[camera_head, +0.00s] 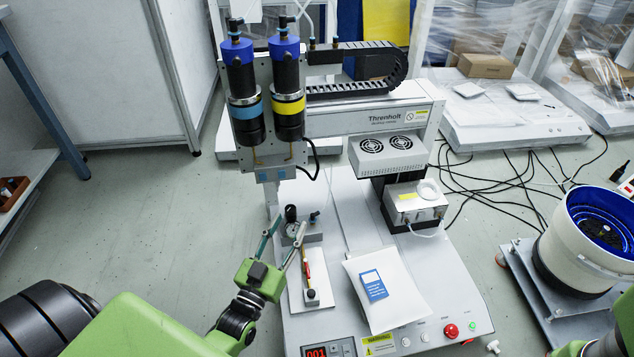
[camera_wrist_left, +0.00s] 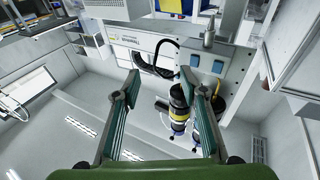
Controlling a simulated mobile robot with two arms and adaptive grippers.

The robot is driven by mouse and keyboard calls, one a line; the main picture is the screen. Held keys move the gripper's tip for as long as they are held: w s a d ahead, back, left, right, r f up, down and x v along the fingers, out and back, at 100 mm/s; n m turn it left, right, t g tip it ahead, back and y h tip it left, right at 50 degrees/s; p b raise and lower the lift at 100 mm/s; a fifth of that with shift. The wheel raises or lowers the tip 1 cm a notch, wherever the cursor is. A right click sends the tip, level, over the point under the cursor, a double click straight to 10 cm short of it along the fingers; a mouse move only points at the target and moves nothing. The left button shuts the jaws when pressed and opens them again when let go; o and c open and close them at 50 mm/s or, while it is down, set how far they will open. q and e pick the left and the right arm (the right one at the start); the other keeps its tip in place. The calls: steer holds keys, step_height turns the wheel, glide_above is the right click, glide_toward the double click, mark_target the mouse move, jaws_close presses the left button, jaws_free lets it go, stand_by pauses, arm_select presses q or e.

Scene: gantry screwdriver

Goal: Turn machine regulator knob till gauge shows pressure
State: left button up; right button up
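The regulator has a small black knob (camera_head: 291,212) on top and a round gauge (camera_head: 292,230) below it. It stands on the left side of the machine base in the head view. The gauge is too small to read. My left gripper (camera_head: 284,228) is open, its two fingers reaching up toward the regulator from the front. Its fingertips are near the knob and gauge; I cannot tell whether they touch. In the left wrist view the fingers (camera_wrist_left: 163,88) are apart with nothing held. I cannot surely pick out the knob there. My right gripper does not show.
Two screwdrivers with blue caps (camera_head: 240,95) hang above the regulator. A bowl feeder (camera_head: 572,245) stands at the right.

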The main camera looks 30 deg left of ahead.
arm_select(q)
steer(key=d+r+t+h, duration=0.1)
steer(key=d+r, duration=0.2)
steer(key=r, duration=0.3)
steer(key=d+r+m+t+h+p, duration=0.1)
steer(key=d+r+t, duration=0.1)
steer(key=r, duration=0.5)
steer(key=s+d+r+t+h+p, duration=0.1)
steer(key=d+r, duration=0.2)
steer(key=r, duration=0.3)
steer(key=shift+d+r, duration=0.2)
steer(key=shift+d, duration=0.15)
